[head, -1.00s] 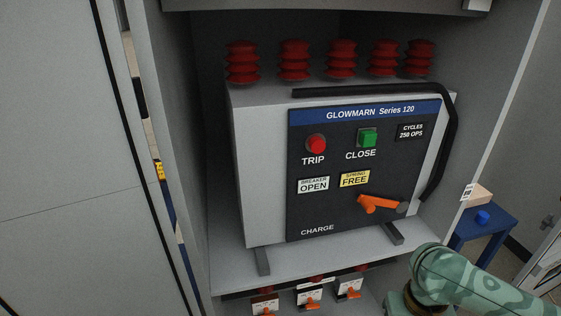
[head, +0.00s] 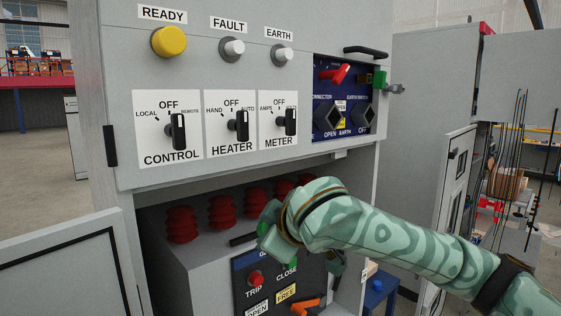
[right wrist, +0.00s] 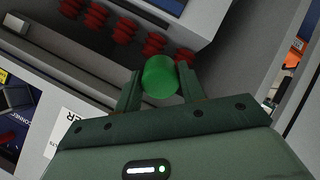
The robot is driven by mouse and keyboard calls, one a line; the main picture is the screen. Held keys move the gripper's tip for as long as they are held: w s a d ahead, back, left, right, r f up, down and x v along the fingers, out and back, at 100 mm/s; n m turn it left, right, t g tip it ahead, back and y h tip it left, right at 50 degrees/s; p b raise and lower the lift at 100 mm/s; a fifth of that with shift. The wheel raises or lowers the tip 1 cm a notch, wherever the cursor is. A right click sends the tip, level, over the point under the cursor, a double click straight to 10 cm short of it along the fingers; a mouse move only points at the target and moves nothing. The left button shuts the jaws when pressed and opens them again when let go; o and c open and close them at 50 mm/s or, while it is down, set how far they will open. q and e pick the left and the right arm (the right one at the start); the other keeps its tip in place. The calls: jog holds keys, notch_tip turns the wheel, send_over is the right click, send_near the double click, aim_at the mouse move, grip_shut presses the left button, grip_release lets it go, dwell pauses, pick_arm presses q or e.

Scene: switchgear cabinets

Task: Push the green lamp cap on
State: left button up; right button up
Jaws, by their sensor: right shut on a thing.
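The green lamp cap (right wrist: 160,78) is a round green piece between the fingers of my right gripper (right wrist: 159,70) in the right wrist view, which is shut on it. In the head view my right arm comes in from the right, in front of the breaker; its fingers and the cap are not clearly visible there. On the upper panel, the READY lamp (head: 169,41) wears a yellow cap. The FAULT lamp (head: 233,49) and the EARTH lamp (head: 282,54) show small whitish domes with no coloured cap. My left gripper is not in view.
Below the lamps are the CONTROL (head: 177,131), HEATER (head: 241,125) and METER (head: 290,121) knobs. A blue earth-switch panel (head: 325,95) with a red handle lies right of them. Red insulators (head: 222,212) stand in the open bay below. An open door (head: 65,270) is lower left.

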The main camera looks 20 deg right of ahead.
jog(key=s+r+n+t+y+p, duration=0.1)
jog(key=r+y+p, duration=0.1)
jog(key=r, duration=0.8)
jog(key=s+r+n+t+y+p, duration=0.1)
jog(key=r+p, duration=0.3)
jog(key=r, duration=0.7)
jog(key=s+r+n+t+y+p, duration=0.1)
jog(key=s+r+t+y+p, duration=0.1)
jog(key=r, duration=0.8)
jog(key=shift+s+a+r+t+y+p, duration=0.3)
jog(key=shift+r+t+p, duration=0.05)
jog(key=shift+t+p, duration=0.2)
jog(key=shift+p+x, duration=1.25)
jog(key=shift+x, duration=1.55)
jog(key=shift+f, duration=0.1)
jog(key=shift+n+p, duration=0.3)
jog(key=shift+p, duration=0.1)
